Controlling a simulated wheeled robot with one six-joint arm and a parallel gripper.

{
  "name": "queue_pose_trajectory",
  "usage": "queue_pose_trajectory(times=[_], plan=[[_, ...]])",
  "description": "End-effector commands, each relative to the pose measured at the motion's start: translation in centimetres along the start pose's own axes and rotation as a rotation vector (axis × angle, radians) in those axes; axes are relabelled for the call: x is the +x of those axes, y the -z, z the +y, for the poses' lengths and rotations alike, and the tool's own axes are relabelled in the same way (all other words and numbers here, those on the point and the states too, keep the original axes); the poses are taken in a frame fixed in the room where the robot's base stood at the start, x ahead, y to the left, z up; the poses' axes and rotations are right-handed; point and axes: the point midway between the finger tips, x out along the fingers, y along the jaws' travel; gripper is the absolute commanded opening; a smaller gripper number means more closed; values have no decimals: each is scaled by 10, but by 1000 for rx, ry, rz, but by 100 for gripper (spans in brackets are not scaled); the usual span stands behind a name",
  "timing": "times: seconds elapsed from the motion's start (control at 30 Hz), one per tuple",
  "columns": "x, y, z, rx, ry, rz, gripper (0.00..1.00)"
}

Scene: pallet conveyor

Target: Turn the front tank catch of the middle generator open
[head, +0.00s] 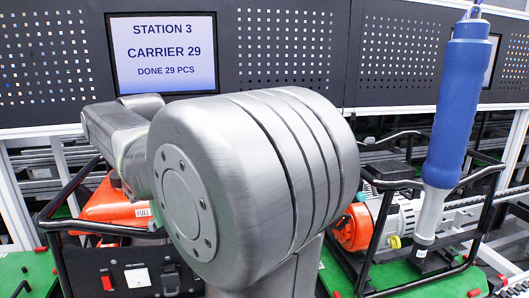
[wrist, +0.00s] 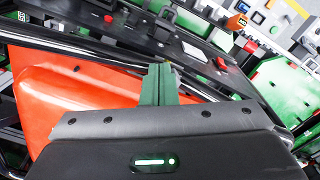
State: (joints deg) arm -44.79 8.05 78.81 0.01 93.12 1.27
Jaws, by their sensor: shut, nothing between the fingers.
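The middle generator has an orange tank (head: 103,205) in a black tube frame (head: 50,222), with a red switch on its front panel. My arm hides much of it in the head view. In the wrist view the orange tank (wrist: 70,95) fills the left, beside a dark frame bar (wrist: 100,55). My gripper (wrist: 163,70) shows there as two green fingers, shut and empty, over the tank near the bar. I cannot tell whether they touch anything. I cannot make out the front tank catch in either view; the fingers or my arm may cover it.
A blue hanging tool (head: 460,100) hangs upright at the right, in front of another framed machine (head: 400,222) on a green pallet (head: 432,278). A screen (head: 163,52) on the dark perforated back panel reads station 3. Another green pallet (head: 25,268) shows at the left.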

Motion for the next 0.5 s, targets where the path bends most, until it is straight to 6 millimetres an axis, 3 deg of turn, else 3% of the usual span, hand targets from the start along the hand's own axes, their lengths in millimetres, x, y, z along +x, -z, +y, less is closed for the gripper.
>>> queue_pose_trajectory(times=[0.5], plan=[[-2,-1,-7,0,0,-1,0]])
